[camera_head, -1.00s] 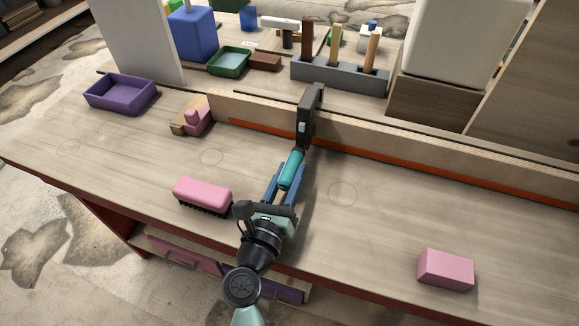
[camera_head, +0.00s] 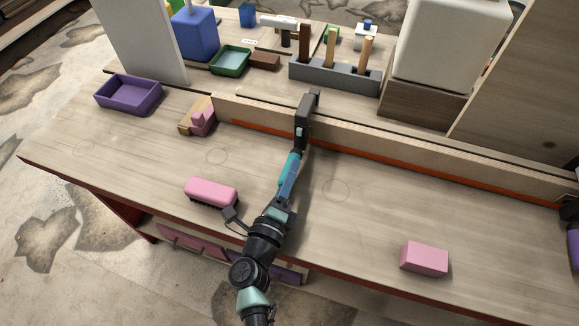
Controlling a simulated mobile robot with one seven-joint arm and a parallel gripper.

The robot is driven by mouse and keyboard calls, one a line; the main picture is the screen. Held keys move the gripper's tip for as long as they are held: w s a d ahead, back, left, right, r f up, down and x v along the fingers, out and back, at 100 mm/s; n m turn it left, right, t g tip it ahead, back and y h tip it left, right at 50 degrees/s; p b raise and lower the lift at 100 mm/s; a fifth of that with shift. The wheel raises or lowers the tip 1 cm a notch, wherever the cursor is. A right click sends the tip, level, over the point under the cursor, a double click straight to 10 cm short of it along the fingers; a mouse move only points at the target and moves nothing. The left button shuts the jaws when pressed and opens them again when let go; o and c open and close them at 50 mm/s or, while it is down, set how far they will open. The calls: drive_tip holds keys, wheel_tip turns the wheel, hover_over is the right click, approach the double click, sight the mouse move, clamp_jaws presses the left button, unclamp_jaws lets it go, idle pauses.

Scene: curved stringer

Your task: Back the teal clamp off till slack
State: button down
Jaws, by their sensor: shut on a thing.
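The teal clamp is a dark-framed clamp (camera_head: 304,118) that sits over the long pale wooden stringer. Its teal handle (camera_head: 291,165) points toward me, down and slightly left. My gripper (camera_head: 288,184) is shut on the teal handle, with blue fingers along it. The gripper has turned so that one finger covers much of the handle. Whether the clamp's jaw presses on the wood cannot be told at this size.
An orange-red strip (camera_head: 365,151) runs along the stringer's foot. A pink brush (camera_head: 211,192) lies close left of my arm, and a pink block (camera_head: 424,259) lies right. A purple tray (camera_head: 129,94) stands far left. Tools stand in a grey rack (camera_head: 335,75) behind.

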drive_tip(key=n+p, duration=0.2)
drive_tip(key=n, duration=0.2)
drive_tip(key=shift+n+p, duration=0.3)
drive_tip(key=shift+n, duration=0.1)
idle(0.5)
drive_tip(key=c, duration=0.5)
unclamp_jaws()
drive_tip(key=shift+c, duration=0.2)
drive_tip(key=shift+s, duration=0.1)
drive_tip(key=v, duration=1.2)
drive_tip(key=shift+s+a+r, duration=0.1)
drive_tip(key=shift+s+a, duration=0.05)
drive_tip(key=shift+s, duration=0.25)
drive_tip(key=shift+s+a, duration=0.15)
drive_tip(key=shift+s, duration=0.35)
